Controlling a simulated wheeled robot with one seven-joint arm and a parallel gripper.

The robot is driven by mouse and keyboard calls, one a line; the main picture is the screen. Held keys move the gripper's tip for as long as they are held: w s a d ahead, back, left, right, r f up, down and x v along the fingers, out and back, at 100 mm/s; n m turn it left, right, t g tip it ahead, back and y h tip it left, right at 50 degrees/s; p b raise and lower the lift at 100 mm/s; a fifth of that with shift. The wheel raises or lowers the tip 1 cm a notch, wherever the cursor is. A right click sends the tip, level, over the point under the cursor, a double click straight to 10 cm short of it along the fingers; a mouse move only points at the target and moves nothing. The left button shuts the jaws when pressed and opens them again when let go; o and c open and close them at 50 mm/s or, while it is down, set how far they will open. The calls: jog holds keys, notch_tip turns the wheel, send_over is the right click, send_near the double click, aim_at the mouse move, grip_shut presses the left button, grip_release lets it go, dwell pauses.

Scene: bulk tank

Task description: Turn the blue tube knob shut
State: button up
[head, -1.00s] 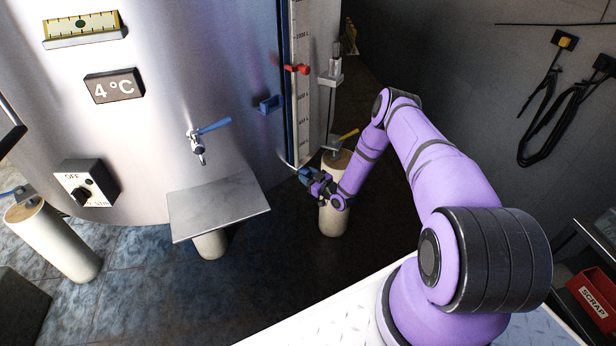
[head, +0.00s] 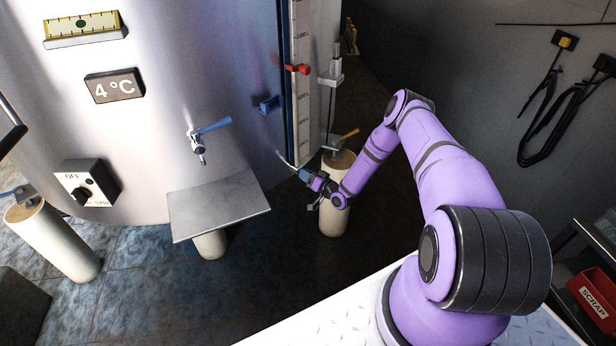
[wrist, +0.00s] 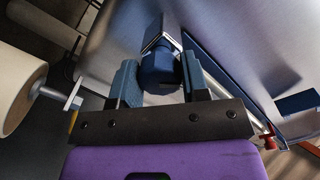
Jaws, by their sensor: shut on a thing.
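The blue tube knob (wrist: 158,72) sits between the two finger pads of my gripper (wrist: 160,80) in the wrist view. My gripper is shut on it. In the head view my gripper (head: 308,177) is at the foot of the sight tube (head: 289,100), at the tank's lower right side. The knob is mostly hidden by my fingers there. From the head view I cannot tell how far the knob is turned.
A red marker (head: 298,69) and a blue bracket (head: 268,104) sit along the tube. A pale leg (head: 336,212) with a yellow lever stands close behind my gripper. A steel shelf (head: 218,207) and a blue-handled tap (head: 199,145) are to the left.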

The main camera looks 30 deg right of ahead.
jog(key=m, duration=0.4)
jog(key=shift+m+y, duration=0.3)
jog(key=shift+m, duration=1.8)
jog(key=o, duration=0.9)
jog(key=v, duration=1.1)
jog(key=shift+r, duration=0.1)
jog(key=shift+w+r, duration=0.1)
jog(key=shift+w, duration=0.05)
